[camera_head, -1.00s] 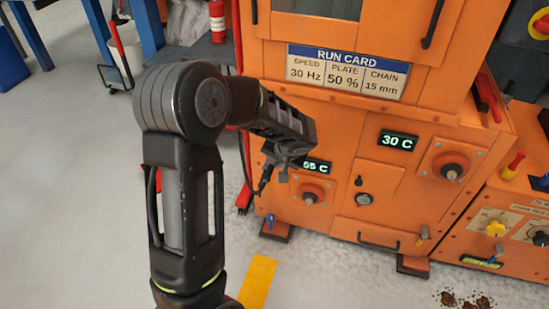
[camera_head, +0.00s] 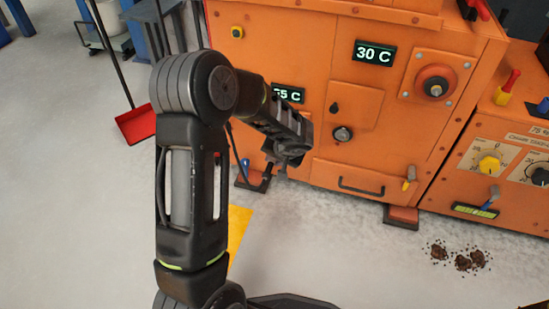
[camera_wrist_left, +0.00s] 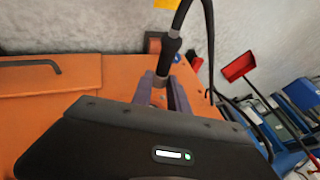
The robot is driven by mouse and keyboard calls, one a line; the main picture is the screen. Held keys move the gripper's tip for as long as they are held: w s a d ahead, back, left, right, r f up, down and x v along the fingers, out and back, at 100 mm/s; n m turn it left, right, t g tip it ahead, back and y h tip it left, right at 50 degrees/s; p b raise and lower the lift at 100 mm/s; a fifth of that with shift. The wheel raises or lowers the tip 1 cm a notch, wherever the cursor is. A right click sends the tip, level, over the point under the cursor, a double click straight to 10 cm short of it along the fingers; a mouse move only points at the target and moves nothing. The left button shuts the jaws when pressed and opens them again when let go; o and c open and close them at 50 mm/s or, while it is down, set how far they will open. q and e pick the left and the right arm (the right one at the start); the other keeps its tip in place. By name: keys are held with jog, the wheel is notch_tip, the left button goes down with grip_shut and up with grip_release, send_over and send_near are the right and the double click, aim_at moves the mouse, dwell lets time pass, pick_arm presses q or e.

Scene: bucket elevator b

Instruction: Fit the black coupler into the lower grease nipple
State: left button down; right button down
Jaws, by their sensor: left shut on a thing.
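My left gripper (camera_head: 272,152) is in front of the orange machine (camera_head: 330,140), at its lower left, below the partly covered display reading 55 C (camera_head: 288,94). In the left wrist view its two purple-grey fingers (camera_wrist_left: 165,95) are shut on the black coupler (camera_wrist_left: 168,52), from which a black hose rises. The coupler is hard to make out in the head view. The lower grease nipple cannot be made out; my arm and gripper cover the panel below the 55 C display. My right gripper is not in view.
A red round bearing cover (camera_head: 435,85) sits beside the 30 C display (camera_head: 374,53). A door handle (camera_head: 362,187) sticks out low on the machine. A red dustpan (camera_head: 136,125) stands at left. Dark spilled lumps (camera_head: 465,260) lie at right.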

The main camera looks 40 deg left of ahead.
pick_arm(q)
jog(key=shift+f+b, duration=0.1)
jog(key=shift+b, duration=0.55)
jog(key=shift+w+a+r+p, duration=0.15)
jog(key=shift+w+r+p, duration=0.05)
jog(key=shift+w+p, duration=0.15)
jog(key=shift+w+a, duration=0.25)
jog(key=shift+w, duration=0.55)
jog(key=shift+w+a, duration=0.3)
jog(key=shift+w, duration=0.5)
jog(key=shift+w+a, duration=0.25)
jog(key=shift+w, duration=0.55)
jog(key=shift+b, duration=0.8)
jog(key=shift+w+a, duration=0.25)
jog(key=shift+w, duration=0.5)
jog(key=shift+w+a, duration=0.25)
jog(key=shift+w, duration=0.45)
jog(key=c, duration=1.2)
grip_release()
